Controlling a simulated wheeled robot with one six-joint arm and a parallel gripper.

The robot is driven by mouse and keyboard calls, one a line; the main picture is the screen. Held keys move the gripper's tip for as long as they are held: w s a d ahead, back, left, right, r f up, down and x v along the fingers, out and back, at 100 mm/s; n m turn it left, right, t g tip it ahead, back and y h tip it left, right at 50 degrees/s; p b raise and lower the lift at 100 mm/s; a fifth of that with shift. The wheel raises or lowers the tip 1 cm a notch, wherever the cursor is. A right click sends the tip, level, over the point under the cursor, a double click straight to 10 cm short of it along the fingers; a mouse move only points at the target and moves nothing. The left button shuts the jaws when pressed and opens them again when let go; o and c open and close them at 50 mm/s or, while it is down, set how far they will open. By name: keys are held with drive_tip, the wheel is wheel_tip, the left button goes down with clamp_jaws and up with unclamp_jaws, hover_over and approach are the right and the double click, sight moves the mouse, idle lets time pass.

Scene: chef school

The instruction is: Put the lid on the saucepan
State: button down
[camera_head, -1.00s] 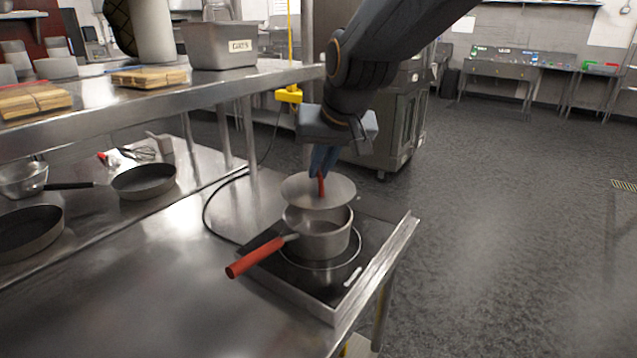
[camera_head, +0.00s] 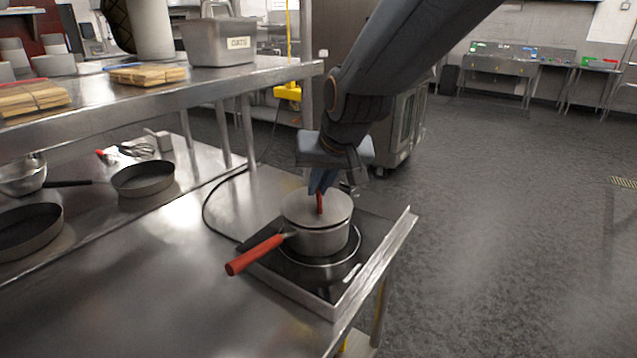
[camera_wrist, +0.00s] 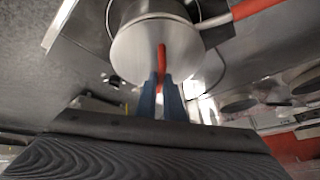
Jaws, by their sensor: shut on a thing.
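The saucepan (camera_head: 318,241) is a grey metal pot with a red handle that points to the lower left. It stands on the black hob (camera_head: 345,268). The round grey lid (camera_head: 335,207) lies over the saucepan's mouth and looks about level. Whether its rim is fully seated all round I cannot tell. My gripper (camera_head: 320,190) is shut on the lid's red knob from above. In the wrist view my gripper's blue fingers (camera_wrist: 161,92) pinch the red knob, with the lid (camera_wrist: 135,55) beyond them and the saucepan (camera_wrist: 148,10) behind it. The saucepan's inside is hidden.
Two frying pans (camera_head: 143,179) and a metal bowl lie on the counter at the left. A shelf (camera_head: 230,78) with an oats bin (camera_head: 219,42) runs above the counter. A black cable passes behind the hob. The front counter is clear.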

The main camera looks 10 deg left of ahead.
drive_tip(key=c, duration=1.9)
unclamp_jaws()
drive_tip(key=shift+o, duration=0.2)
drive_tip(key=shift+r, duration=0.4)
drive_tip(key=b+v, duration=0.1)
drive_tip(key=v, duration=1.1)
